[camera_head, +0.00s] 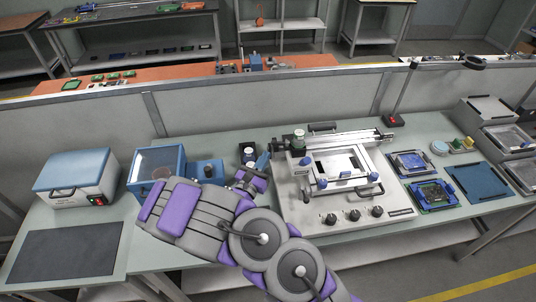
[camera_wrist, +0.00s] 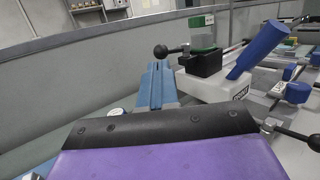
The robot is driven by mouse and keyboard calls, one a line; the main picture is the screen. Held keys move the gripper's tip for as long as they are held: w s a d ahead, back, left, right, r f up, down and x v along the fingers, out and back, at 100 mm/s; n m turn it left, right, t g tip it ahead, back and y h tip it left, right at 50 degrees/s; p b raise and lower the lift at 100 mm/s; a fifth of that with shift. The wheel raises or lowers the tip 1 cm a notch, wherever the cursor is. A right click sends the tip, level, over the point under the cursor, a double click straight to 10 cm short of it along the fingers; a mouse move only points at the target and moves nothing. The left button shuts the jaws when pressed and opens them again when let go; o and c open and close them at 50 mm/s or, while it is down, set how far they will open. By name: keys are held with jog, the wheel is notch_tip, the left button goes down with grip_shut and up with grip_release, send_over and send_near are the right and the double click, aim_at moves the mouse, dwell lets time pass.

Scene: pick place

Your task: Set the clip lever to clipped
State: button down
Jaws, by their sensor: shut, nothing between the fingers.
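My gripper (camera_head: 264,157) is shut and empty at the left edge of the white machine (camera_head: 300,205). In the wrist view its two blue fingers (camera_wrist: 158,68) lie side by side and point away from me. Just beyond the tips, a black ball-ended lever (camera_wrist: 170,50) sticks out leftward from a black block on the machine. A thick blue handle (camera_wrist: 258,48) leans up and right from a white labelled block (camera_wrist: 215,85), right of the fingers. Which of these is the clip lever I cannot tell. Contact with the fingertips is not clear.
A blue box with a clear window (camera_head: 155,168) and a blue-topped case (camera_head: 75,178) stand left. Blue board trays (camera_head: 437,194) lie right of the machine. A low grey partition (camera_head: 250,100) runs behind the table. A dark mat (camera_head: 65,252) is clear.

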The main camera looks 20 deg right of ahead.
jog(key=x, duration=0.3)
